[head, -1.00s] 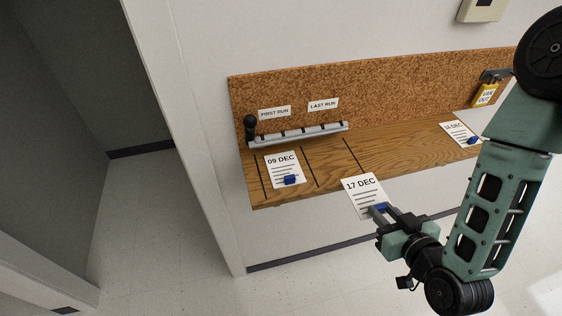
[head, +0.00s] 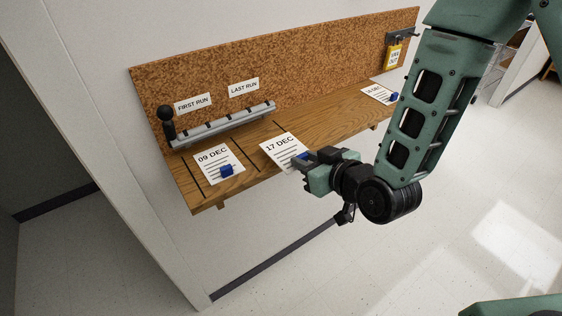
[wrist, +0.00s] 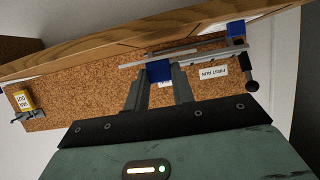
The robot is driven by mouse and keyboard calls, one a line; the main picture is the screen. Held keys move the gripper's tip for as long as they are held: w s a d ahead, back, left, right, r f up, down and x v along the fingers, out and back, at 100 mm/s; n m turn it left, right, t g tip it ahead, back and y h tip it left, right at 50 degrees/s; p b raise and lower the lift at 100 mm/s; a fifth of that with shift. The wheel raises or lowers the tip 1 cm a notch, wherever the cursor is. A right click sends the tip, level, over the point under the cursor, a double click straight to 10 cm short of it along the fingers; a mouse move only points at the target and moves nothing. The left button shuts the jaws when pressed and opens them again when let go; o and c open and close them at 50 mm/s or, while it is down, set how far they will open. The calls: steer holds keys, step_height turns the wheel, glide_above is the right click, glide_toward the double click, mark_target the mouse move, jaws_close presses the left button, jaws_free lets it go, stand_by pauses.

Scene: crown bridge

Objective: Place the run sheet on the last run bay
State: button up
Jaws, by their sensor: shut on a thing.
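The run sheet marked 17 DEC (head: 280,146) is white with a blue clip. My gripper (head: 302,161) is shut on this blue clip, which also shows between the fingers in the wrist view (wrist: 159,72). The sheet is at the shelf's front edge, by the right dividing line of the last run bay (head: 249,160); whether it touches the wood I cannot tell. The bay's bare wood lies to its left, below the LAST RUN label (head: 243,88). In the wrist view the sheet is nearly edge-on.
The 09 DEC sheet (head: 213,157) with its blue clip lies in the first bay. A metal rail (head: 225,124) with a black knob runs behind the bays, before the cork board (head: 290,70). Another clipped sheet (head: 376,94) and a yellow tag (head: 394,56) are far right.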

mark_target(282, 146)
steer(key=shift+w+a+f+b, duration=0.2)
steer(key=shift+w+a+b, duration=0.05)
steer(key=shift+b, duration=2.05)
steer(key=w+a+p, duration=0.1)
steer(key=w, duration=0.1)
steer(key=w+a+p, duration=0.1)
steer(key=w+a, duration=0.1)
steer(key=w, duration=0.1)
steer(key=w+a+p, duration=0.2)
steer(key=shift+w+r, duration=0.15)
steer(key=shift+r, duration=0.1)
steer(key=shift+f+p, duration=0.9)
steer(key=shift+f, duration=0.9)
steer(key=shift+f, duration=0.2)
steer(key=o, duration=1)
steer(key=shift+c, duration=0.2)
steer(key=shift+r, duration=0.1)
